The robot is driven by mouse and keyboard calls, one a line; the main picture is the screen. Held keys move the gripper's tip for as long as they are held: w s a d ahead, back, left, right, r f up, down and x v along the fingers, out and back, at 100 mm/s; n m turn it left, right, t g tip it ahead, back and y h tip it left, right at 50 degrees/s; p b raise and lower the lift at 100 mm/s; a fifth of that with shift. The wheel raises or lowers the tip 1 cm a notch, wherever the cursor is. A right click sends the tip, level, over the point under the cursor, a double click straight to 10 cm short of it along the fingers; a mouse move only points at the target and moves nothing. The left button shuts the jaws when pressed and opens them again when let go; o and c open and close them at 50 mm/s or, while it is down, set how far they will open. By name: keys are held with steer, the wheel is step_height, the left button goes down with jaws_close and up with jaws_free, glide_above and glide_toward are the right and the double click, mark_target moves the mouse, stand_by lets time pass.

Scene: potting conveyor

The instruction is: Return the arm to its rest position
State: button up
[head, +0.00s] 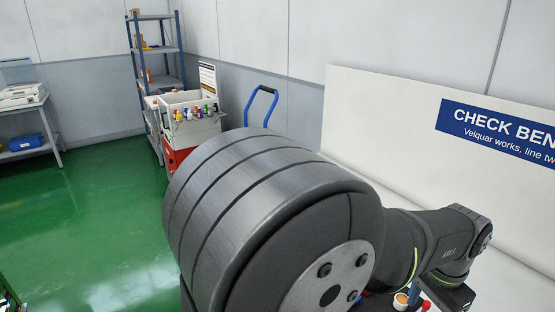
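My own arm fills the middle of the head view, with a large dark rounded joint (275,215) close to the camera. A slimmer dark link (440,245) of my arm runs off to the right and bends downward. A dark block below it, at the lower right, is cut by the picture's bottom edge; I cannot tell whether it is part of my gripper. No gripper fingers show, so I cannot see whether my gripper is open, shut or holding anything.
Small items, one orange and white (401,300) and one red (426,305), show under my arm. A white panel (400,130) with a blue sign (500,130) stands at right. Behind are a blue hand truck (249,105), a trolley of bottles, shelves (158,50) and clear green floor (80,220).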

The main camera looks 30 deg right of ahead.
step_height(320, 180, down, 13)
steer(key=shift+r, duration=0.15)
step_height(320, 180, up, 5)
steer(key=shift+s+f, duration=0.1)
steer(key=s+a+r, duration=0.6)
steer(key=s+r, duration=0.1)
steer(key=s, duration=0.3)
steer(key=shift+n, duration=0.5)
steer(key=w+f, duration=0.3)
steer(key=w, duration=0.3)
steer(key=w+f, duration=0.3)
steer(key=w, duration=0.3)
steer(key=w+f, duration=0.4)
steer(key=w, duration=0.2)
steer(key=shift+w+a, duration=0.1)
steer(key=shift+w, duration=0.05)
steer(key=f, duration=0.1)
steer(key=w+f, duration=0.1)
steer(key=f, duration=0.1)
steer(key=shift+f, duration=0.6)
